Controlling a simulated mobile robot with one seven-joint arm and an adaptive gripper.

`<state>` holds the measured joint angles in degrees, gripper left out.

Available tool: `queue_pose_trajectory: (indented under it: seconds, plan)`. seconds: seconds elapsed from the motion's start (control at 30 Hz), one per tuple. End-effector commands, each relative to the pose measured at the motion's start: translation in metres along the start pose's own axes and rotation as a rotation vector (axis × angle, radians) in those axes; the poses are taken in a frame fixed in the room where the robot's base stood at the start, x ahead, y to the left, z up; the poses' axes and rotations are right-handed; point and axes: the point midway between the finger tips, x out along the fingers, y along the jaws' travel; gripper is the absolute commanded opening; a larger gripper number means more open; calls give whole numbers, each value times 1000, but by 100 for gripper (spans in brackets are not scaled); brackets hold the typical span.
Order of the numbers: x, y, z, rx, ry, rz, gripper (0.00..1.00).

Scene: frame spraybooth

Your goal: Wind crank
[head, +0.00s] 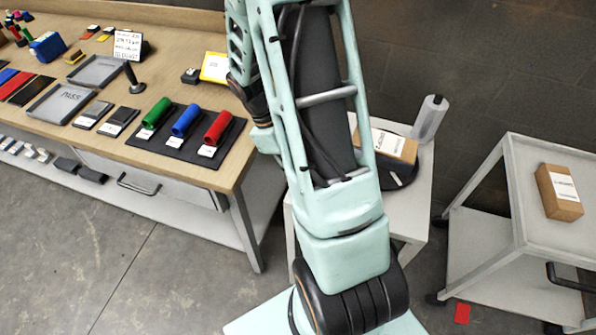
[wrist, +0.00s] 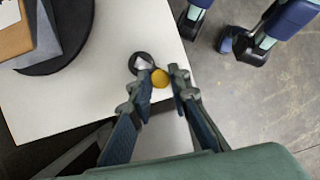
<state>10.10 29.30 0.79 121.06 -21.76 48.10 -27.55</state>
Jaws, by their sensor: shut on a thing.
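The crank shows in the wrist view as a dark round hub (wrist: 141,61) with a yellow round knob (wrist: 160,78) beside it, at the edge of a white stand top (wrist: 110,90). My gripper (wrist: 162,76) has its fingers on either side of the yellow knob and is shut on it. Part of the crank's arm is hidden by the fingers. A dark round turntable (wrist: 80,48) lies on the same stand, at upper left. In the head view my own arm hides the gripper and the crank.
A workbench (head: 200,60) with red, blue and green cylinders stands left. A grey cart (head: 525,225) with a box (head: 559,192) stands right.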

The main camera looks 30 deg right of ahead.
Motion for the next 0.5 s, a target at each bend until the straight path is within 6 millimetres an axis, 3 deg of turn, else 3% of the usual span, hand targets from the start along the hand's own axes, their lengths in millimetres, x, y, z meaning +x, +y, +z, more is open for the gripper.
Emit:
queue_pose_trajectory:
  seconds: [0.37, 0.4, 0.5]
  plan:
    - [1, -1, 1, -2, -3, -2, 0]
    - [1, -1, 1, -1, -3, -2, 21]
    - [1, -1, 1, -1, -2, -2, 32]
